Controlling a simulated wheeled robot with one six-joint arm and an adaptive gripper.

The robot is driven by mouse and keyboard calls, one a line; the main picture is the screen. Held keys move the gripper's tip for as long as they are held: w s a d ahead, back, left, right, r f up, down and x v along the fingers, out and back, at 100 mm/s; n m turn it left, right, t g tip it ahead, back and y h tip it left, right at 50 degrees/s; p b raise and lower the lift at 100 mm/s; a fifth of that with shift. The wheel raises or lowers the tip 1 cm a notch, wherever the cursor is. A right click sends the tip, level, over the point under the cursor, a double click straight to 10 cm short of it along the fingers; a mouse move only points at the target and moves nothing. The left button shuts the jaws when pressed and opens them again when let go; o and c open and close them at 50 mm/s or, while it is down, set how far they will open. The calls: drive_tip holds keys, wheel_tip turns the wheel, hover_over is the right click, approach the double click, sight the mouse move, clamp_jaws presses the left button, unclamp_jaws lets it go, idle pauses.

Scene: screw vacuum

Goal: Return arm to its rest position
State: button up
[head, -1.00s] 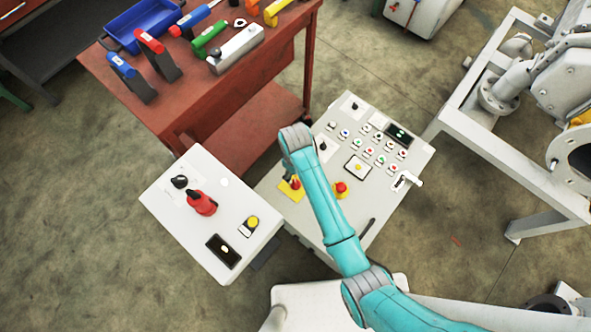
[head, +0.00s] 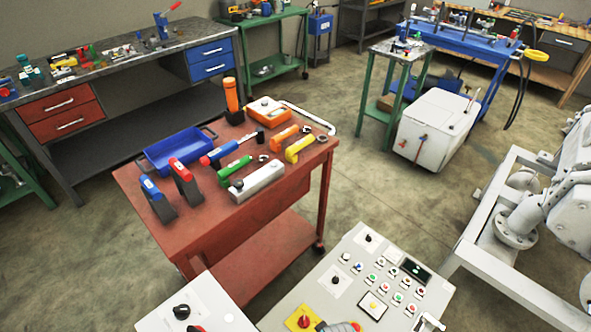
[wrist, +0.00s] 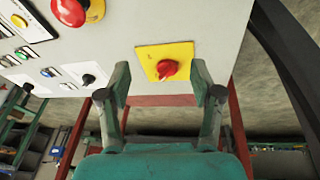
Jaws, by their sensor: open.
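My gripper (wrist: 160,80) is open in the wrist view, its two fingers apart with nothing held between them. A red rotary switch (wrist: 167,68) on a yellow plate (wrist: 150,52) shows between and beyond the fingertips. The gap between the fingers and the switch is hard to judge. In the head view the yellow plate (head: 293,322) shows at the bottom edge, on the grey control panel (head: 335,310). Only a small grey piece of my arm (head: 342,327) shows there; the rest of the arm and the gripper are out of that frame.
A red tool cart (head: 215,225) with a blue tray and several tools stands behind the panel. A white control box (head: 160,318) is at lower left. A white machine frame (head: 480,225) is at right. Open floor lies between cart and frame.

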drive_tip(key=s+d+r+m+t, duration=0.2)
drive_tip(key=s+d+r+t, duration=0.15)
drive_tip(key=s, duration=0.45)
drive_tip(key=s+d+r+m+t, duration=0.25)
drive_tip(key=s+d+r, duration=0.2)
drive_tip(key=s, duration=0.35)
drive_tip(key=s+d+r+m+t, duration=0.1)
drive_tip(key=s+r+t, duration=0.2)
drive_tip(key=r, duration=0.9)
drive_tip(key=s+d+r+m+t, duration=0.1)
drive_tip(key=s+r+t, duration=0.2)
drive_tip(key=s+r, duration=0.4)
wheel_tip(320, 180, up, 6)
drive_tip(key=shift+s+f+m+h, duration=0.25)
drive_tip(key=shift+m+h, duration=0.1)
drive_tip(key=shift+h, duration=0.05)
